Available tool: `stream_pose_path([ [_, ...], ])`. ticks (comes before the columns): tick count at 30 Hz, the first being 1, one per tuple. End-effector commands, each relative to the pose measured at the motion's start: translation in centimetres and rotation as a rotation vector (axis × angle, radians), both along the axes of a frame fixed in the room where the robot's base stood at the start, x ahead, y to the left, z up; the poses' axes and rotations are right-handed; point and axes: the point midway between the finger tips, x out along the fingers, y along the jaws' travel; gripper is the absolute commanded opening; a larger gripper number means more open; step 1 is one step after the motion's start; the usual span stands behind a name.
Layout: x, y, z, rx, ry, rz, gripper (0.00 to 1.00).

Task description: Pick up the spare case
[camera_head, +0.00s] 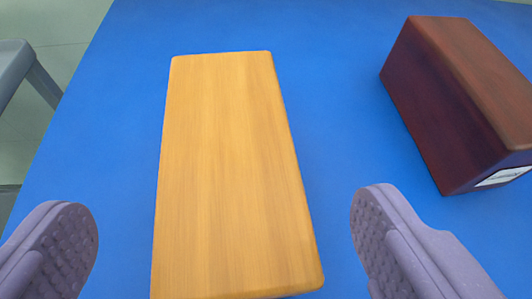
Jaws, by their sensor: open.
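A light wooden case (230,180) lies on the blue bench top, long and box-shaped, with its length running away from me. A dark reddish-brown wooden case (455,100) with a white label on its near end stands to the right. I cannot tell from the picture which of them is the spare case. My gripper (225,240) is open and empty. Its two grey-purple padded fingers show at the lower left and lower right, one on each side of the light case's near part, apart from it in the picture.
The blue bench top (330,60) is clear between the two cases and behind them. Its left edge runs down the left side, with pale floor beyond. A grey frame, perhaps a stool (15,65), stands past that edge.

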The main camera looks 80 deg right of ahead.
Motion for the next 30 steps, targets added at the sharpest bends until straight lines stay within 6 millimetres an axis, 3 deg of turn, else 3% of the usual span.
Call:
stream_pose_path([
  [12, 1.9, -5.0, -3.5, 0.001, 0.0, 0.0, 1.0],
  [20, 2.2, -5.3, -3.4, 0.002, 0.001, 0.002, 1.0],
  [23, 2.2, -5.3, -3.4, 0.002, 0.0, 0.002, 0.82],
  [28, 2.2, -5.3, -3.4, 0.002, 0.001, 0.002, 0.43],
  [30, 2.2, -5.3, -3.4, 0.001, -0.001, 0.002, 0.36],
])
